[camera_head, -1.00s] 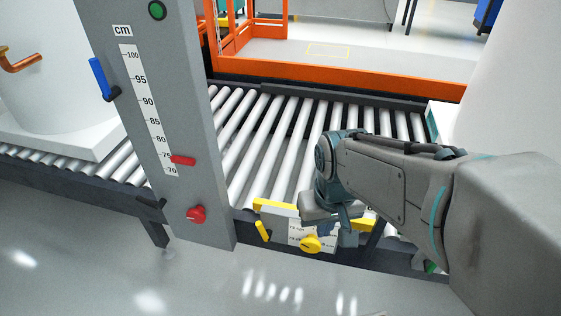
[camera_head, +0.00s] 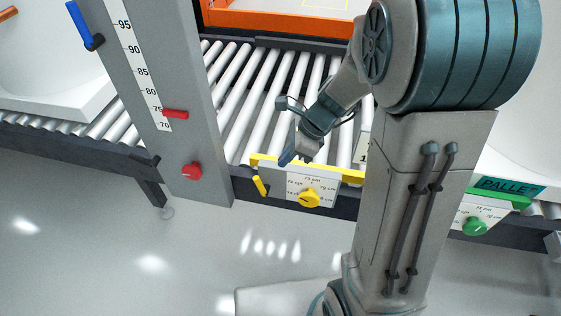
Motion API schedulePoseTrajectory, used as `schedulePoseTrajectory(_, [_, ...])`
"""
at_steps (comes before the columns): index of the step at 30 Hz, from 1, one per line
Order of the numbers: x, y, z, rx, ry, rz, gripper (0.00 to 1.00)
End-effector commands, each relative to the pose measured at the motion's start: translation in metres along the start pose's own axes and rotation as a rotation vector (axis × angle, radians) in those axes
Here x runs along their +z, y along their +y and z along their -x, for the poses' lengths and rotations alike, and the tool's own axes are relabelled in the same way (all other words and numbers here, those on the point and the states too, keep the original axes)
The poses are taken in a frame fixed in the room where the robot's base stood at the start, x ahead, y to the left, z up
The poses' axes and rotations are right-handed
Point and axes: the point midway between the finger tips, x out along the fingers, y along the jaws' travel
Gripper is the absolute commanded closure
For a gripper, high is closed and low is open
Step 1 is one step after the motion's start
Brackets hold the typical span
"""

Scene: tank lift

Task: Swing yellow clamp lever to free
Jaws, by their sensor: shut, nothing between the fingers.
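The yellow clamp lever (camera_head: 260,186) is a short, slanted handle on the front of the conveyor's dark edge, just left of a white panel with a yellow knob (camera_head: 310,198). My gripper (camera_head: 286,158) points down and to the left above the yellow edge strip, up and to the right of the lever and apart from it in the picture. Its blue fingers are closed with nothing seen between them. The lever is in plain view; how far my gripper stands from it in depth is hard to tell.
A grey post with a cm scale, red pointer (camera_head: 176,114), red knob (camera_head: 192,171) and blue lever (camera_head: 79,22) stands left. Rollers (camera_head: 262,110) lie behind. A green knob (camera_head: 475,226) is at the right. The floor (camera_head: 190,250) in front is clear.

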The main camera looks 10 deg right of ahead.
Motion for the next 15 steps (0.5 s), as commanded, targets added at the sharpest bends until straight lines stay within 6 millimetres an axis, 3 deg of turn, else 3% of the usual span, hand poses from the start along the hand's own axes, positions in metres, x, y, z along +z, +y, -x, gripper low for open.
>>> schedulePoseTrajectory(1, [-0.002, 0.001, -0.014, 0.004, 0.001, 0.002, 1.0])
schedulePoseTrajectory(6, [-0.002, 0.001, -0.047, 0.004, 0.001, 0.005, 1.0])
schedulePoseTrajectory(15, [-0.001, 0.001, -0.081, 0.003, 0.002, 0.007, 1.0])
